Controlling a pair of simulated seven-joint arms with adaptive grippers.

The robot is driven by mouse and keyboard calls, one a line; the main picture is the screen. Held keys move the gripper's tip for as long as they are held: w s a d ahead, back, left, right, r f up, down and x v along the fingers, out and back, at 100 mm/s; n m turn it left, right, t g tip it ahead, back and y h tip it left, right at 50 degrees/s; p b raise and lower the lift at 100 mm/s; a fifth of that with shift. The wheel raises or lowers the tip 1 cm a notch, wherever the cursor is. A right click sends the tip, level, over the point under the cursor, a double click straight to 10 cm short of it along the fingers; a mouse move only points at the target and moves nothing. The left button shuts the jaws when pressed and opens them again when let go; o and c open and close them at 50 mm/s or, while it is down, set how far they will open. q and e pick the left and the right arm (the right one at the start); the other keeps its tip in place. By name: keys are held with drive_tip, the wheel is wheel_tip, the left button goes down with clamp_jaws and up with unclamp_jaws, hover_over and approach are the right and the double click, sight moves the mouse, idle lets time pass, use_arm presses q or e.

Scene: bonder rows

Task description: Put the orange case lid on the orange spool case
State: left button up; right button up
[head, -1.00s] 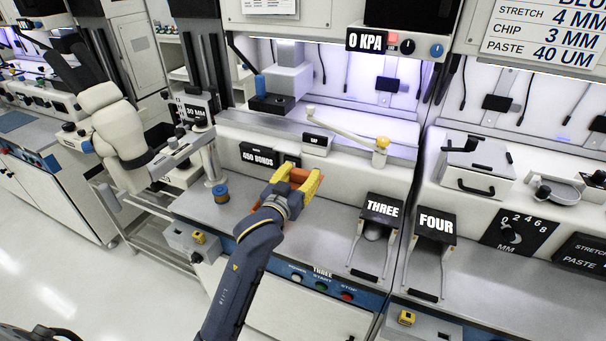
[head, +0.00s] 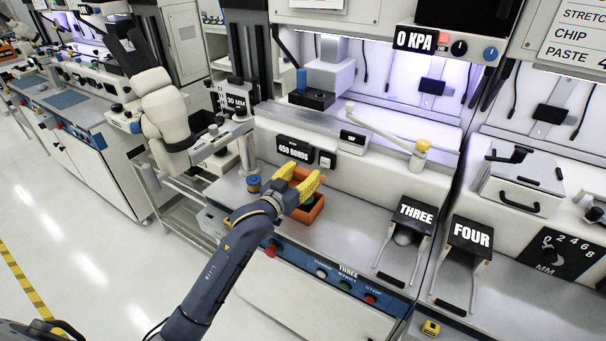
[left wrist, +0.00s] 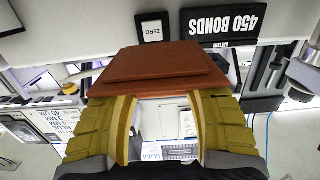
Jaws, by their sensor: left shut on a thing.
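My left gripper (head: 304,174) has yellow fingers and is shut on the orange case lid (left wrist: 160,70). In the left wrist view the lid is a flat reddish-orange slab with a raised step, held across both fingertips. In the head view the fingers partly hide the lid. The orange spool case (head: 313,214) stands on the grey bench just below the gripper, with something dark green inside. The lid appears above the case; I cannot tell whether they touch. The case does not show in the left wrist view. My right gripper is not in view.
A small blue-topped spool (head: 253,184) stands left of the case. The 450 BONDS sign (head: 295,149) is behind. A swing arm with an orange knob (head: 422,146) reaches over the bench. The THREE stand (head: 415,214) is to the right, with clear bench between.

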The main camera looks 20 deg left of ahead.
use_arm(q)
drive_tip(key=shift+f, duration=2.35)
drive_tip(key=shift+f, duration=0.2)
drive_tip(key=shift+f, duration=0.65)
drive_tip(key=shift+f, duration=0.35)
drive_tip(key=o, duration=1.3)
drive_tip(key=v, duration=1.2)
drive_tip(key=shift+d, duration=0.1)
idle(0.7)
